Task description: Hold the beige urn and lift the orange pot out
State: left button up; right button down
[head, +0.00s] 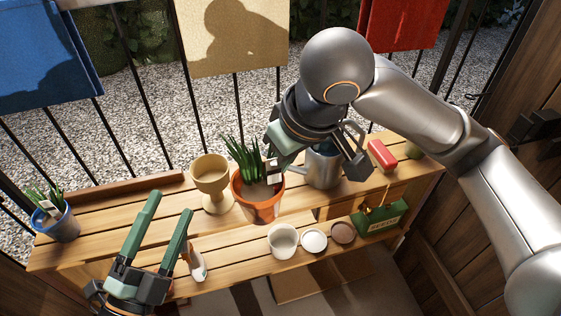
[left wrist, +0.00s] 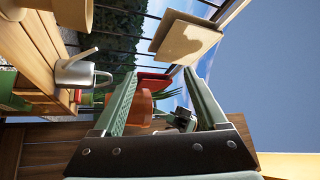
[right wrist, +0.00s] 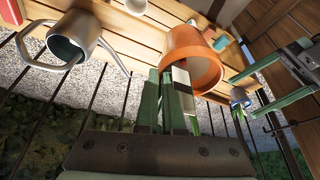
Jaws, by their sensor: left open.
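The beige urn (head: 211,174) stands upright on the slatted bench, a goblet shape on a foot. The orange pot (head: 262,210), with green spiky leaves and a white tag, is right beside the urn, outside it; whether its base touches the bench is unclear. The pot also shows in the right wrist view (right wrist: 196,48) and left wrist view (left wrist: 141,108). My right gripper (right wrist: 165,72) is closed over the pot's rim, partly hidden by the tag. My left gripper (head: 172,205) is open and empty, left of and nearer than the urn.
A grey watering can (head: 322,168) stands right of the pot. A white cup (head: 283,241), small dishes, a green box (head: 380,218) and a trowel (head: 196,262) lie in front. A blue pot (head: 57,224) is at far left. Railings (head: 150,105) run behind.

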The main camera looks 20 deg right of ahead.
pick_arm(q)
jog(key=s+a+r+n+t+h, duration=0.2)
jog(key=s+r+n, duration=0.2)
jog(key=r, duration=0.4)
jog(key=shift+a+r+n, duration=0.25)
jog(key=shift+a+n, duration=0.05)
jog(key=shift+n, duration=0.4)
